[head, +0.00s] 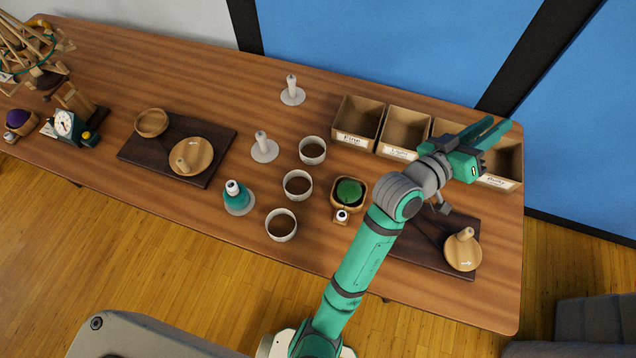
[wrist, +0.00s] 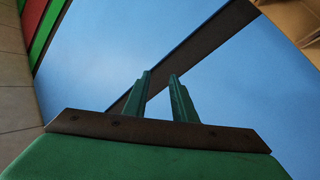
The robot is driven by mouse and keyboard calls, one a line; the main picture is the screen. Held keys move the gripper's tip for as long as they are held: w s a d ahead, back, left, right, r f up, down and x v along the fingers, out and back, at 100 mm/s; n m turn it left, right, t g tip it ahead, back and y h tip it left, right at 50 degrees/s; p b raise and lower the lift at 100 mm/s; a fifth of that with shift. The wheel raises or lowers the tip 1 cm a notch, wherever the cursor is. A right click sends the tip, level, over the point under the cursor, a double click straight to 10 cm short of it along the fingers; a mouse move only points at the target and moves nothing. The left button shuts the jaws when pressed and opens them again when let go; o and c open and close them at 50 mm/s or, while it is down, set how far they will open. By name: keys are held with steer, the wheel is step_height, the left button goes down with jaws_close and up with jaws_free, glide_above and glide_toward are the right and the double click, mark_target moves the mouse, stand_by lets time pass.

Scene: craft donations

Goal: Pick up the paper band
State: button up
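Three pale paper bands stand as open rings on the wooden table (head: 215,235), with the tabletop showing through them: a far paper band (head: 312,161), a middle paper band (head: 298,196) and a near paper band (head: 281,236). I cannot tell which one the task means. My gripper (head: 500,123) is up over the right end of the table, above the bins and well to the right of all three bands. In the wrist view my gripper (wrist: 160,75) shows two green fingers apart with nothing between them. No band shows in the wrist view.
Cardboard bins (head: 357,140) line the back right. Dark boards with wooden discs (head: 203,148) lie left and right. Bare table lies left of the teal bottle.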

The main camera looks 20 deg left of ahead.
steer(key=s+a+f+m+g+y, duration=0.1)
steer(key=a+f+m+g+y, duration=0.45)
steer(key=a+f+g, duration=0.55)
steer(key=s+a+f+n+g+y, duration=0.1)
steer(key=s+a+f+y, duration=0.15)
steer(key=a, duration=0.55)
steer(key=s+a+f+g+y, duration=0.2)
steer(key=s+a+f, duration=0.15)
steer(key=a, duration=0.45)
steer(key=s+a+f+n+g+y, duration=0.15)
steer(key=s+a, duration=0.25)
steer(key=a, duration=0.4)
steer(key=shift+m+t+y, duration=0.25)
steer(key=shift+m+t, duration=0.1)
steer(key=shift+m, duration=0.15)
steer(key=shift+a+f, duration=0.2)
steer(key=shift+f, duration=1.7)
steer(key=shift+a+f, duration=0.2)
steer(key=shift+f, duration=1.65)
steer(key=shift+a+f, duration=0.2)
steer(key=shift+f, duration=1.7)
steer(key=shift+c, duration=0.3)
